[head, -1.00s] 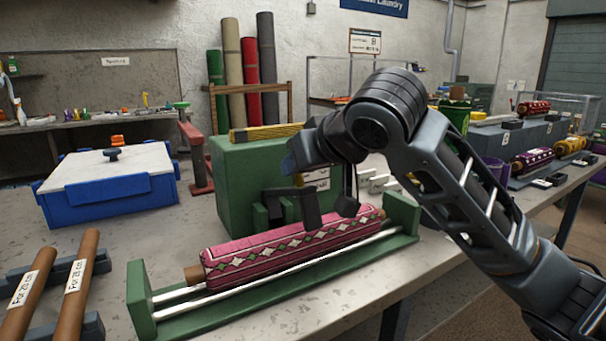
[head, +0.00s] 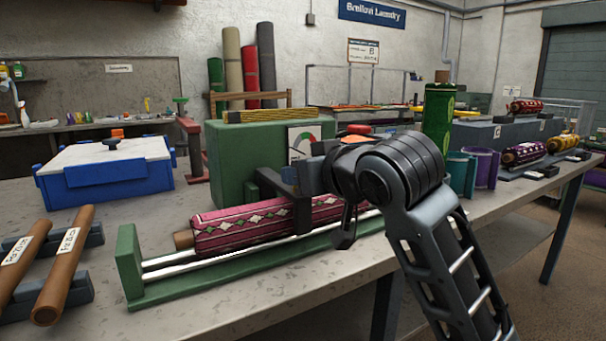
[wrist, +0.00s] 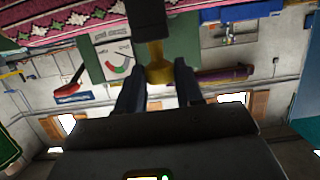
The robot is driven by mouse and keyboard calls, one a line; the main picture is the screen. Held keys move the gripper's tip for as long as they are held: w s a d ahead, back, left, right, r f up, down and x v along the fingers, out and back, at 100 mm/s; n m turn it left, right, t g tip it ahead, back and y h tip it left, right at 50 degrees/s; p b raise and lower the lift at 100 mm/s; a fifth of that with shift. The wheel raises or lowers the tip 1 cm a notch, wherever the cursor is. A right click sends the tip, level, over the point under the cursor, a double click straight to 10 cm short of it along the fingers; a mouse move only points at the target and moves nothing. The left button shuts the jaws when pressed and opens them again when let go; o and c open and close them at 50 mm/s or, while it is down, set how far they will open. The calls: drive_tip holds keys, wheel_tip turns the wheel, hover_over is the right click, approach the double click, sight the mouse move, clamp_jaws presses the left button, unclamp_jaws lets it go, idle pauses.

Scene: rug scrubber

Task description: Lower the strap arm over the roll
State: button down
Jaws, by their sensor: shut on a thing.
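The pink patterned roll (head: 240,223) lies on two silvery bars in a green stand (head: 130,262). The dark strap arm (head: 300,205) comes from the green housing (head: 231,150) and reaches over the roll, its front end bending down. Whether it touches the roll is unclear. In the wrist view the strap arm (wrist: 147,18) ends in a brass knob (wrist: 158,68) between the fingers of my gripper (wrist: 158,82). My gripper is shut on this knob. In the head view my wrist and arm hide the roll's right end and most of the grip.
A dial gauge (head: 302,140) is on the housing. Two brown tubes (head: 65,260) lie on a rack at left, with a blue box (head: 108,170) behind. A green roll (head: 438,115) stands upright at right near teal and purple holders (head: 485,168). The front tabletop is clear.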

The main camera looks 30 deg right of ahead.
drive_tip(key=shift+f, duration=0.45)
drive_tip(key=c, duration=1.1)
unclamp_jaws()
drive_tip(key=shift+s, duration=0.1)
drive_tip(key=o, duration=0.3)
drive_tip(key=shift+r, duration=0.15)
drive_tip(key=p+v, duration=0.1)
drive_tip(key=v, duration=0.6)
drive_tip(key=shift+s+r, duration=0.2)
drive_tip(key=shift+s, duration=0.2)
